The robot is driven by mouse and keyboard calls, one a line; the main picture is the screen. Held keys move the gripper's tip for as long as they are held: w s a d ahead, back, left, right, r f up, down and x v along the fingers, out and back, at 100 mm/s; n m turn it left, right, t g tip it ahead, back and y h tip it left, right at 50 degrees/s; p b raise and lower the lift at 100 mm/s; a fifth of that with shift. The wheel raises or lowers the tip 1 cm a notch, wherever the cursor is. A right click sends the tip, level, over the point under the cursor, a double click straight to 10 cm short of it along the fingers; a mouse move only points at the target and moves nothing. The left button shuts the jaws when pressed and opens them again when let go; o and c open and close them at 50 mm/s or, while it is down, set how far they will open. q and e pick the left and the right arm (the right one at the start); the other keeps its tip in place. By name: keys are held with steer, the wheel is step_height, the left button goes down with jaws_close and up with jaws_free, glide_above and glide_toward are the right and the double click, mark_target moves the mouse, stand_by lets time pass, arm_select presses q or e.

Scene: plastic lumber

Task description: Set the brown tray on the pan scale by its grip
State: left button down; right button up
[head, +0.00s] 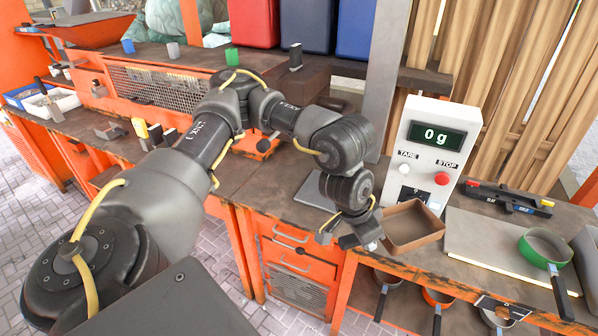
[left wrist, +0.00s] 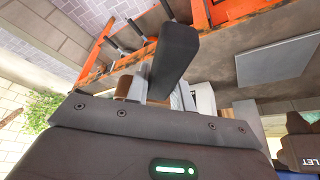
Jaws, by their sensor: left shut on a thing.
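The brown tray (head: 412,243), an open shallow box, is at the bench's front edge before the white scale unit (head: 443,150), whose display reads 0 g. My left gripper (head: 362,234) is at the tray's left end, shut on its grip, which the fingers hide. The tray looks slightly tilted; I cannot tell how far it is above the bench. A flat grey plate (head: 318,190) lies left of the scale unit and also shows in the wrist view (left wrist: 290,62). My right gripper is out of view.
A pale board (head: 485,240) lies right of the tray, with a green pan (head: 545,247) at its right end. A black-and-red tool (head: 508,198) lies behind the board. Several pans hang or rest below the bench front. A grey post (head: 385,80) stands behind the arm.

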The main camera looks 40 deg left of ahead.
arm_select(q)
steer(key=w+a+n+y+p, duration=0.1)
steer(key=w+a+n+p, duration=0.15)
steer(key=w+p, duration=0.2)
steer(key=s+a+f+n+y+p, duration=0.1)
steer(key=a+f+n+p, duration=0.15)
steer(key=a+f, duration=0.45)
steer(key=s+a+f+n+y+p, duration=0.1)
steer(key=a+f+n+p, duration=0.2)
steer(key=a, duration=0.9)
steer(key=shift+n, duration=0.4)
steer(key=w+a+f+b, duration=0.1)
steer(key=w+b, duration=0.2)
steer(key=b, duration=0.1)
steer(key=w+a+f+b, duration=0.1)
steer(key=w+b, duration=0.2)
steer(key=b, duration=0.2)
steer(key=w+a+f+b, duration=0.1)
steer(key=w+b, duration=0.2)
steer(key=b, duration=0.2)
steer(key=shift+w, duration=0.25)
steer(key=shift+f, duration=1)
steer(key=c, duration=1.1)
jaws_free()
